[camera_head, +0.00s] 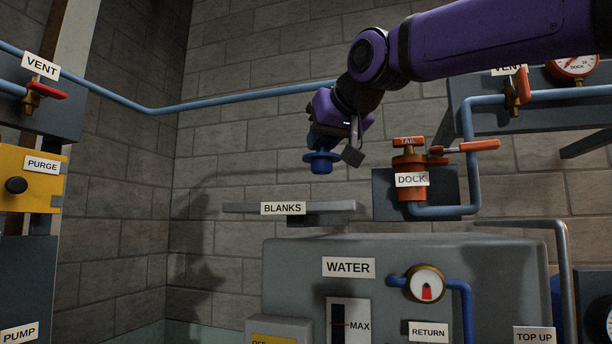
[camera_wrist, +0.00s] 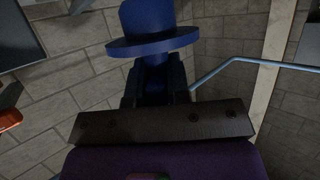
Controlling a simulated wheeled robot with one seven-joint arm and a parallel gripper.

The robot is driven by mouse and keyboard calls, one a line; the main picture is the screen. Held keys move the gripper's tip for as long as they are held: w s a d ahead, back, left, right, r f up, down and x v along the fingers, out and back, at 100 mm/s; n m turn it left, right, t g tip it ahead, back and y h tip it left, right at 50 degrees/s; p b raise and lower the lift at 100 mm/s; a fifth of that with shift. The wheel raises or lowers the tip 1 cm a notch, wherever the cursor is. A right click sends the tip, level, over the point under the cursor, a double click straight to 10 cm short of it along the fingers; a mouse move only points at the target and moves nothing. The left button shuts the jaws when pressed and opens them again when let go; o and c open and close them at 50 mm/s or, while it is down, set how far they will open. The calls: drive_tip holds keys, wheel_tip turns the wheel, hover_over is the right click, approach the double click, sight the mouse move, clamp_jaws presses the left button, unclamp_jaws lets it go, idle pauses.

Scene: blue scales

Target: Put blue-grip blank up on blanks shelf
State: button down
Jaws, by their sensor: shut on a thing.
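My purple arm reaches in from the upper right, and my gripper (camera_head: 333,142) hangs above the blanks shelf. It is shut on the blue-grip blank (camera_head: 321,162), a blue piece with a wide round flange and a stub. In the wrist view the blank (camera_wrist: 152,32) sits between the dark fingers of my gripper (camera_wrist: 158,80), its flange across their tips. The blanks shelf (camera_head: 335,207) is a narrow grey ledge on the brick wall with a BLANKS label. The blank is above the shelf in the picture, with a gap between them. No other blank shows on the shelf.
The orange dock fitting (camera_head: 411,190) with its red-orange handles stands just right of the shelf. A grey WATER tank (camera_head: 460,262) stands below. A blue pipe (camera_head: 230,103) runs along the wall behind my arm. The wall left of the shelf is clear.

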drive_tip(key=shift+d+f+x, duration=0.1)
drive_tip(key=shift+d+x, duration=0.1)
drive_tip(key=shift+x, duration=1.35)
drive_tip(key=shift+d+f+x, duration=0.15)
drive_tip(key=shift+d+x, duration=0.1)
drive_tip(key=shift+x, duration=1.35)
drive_tip(key=shift+d+f+x, duration=0.1)
drive_tip(key=shift+d+x, duration=0.1)
drive_tip(key=shift+x, duration=1.35)
drive_tip(key=shift+w+f, duration=0.15)
drive_tip(key=c, duration=1.1)
unclamp_jaws()
drive_tip(key=v, duration=1.2)
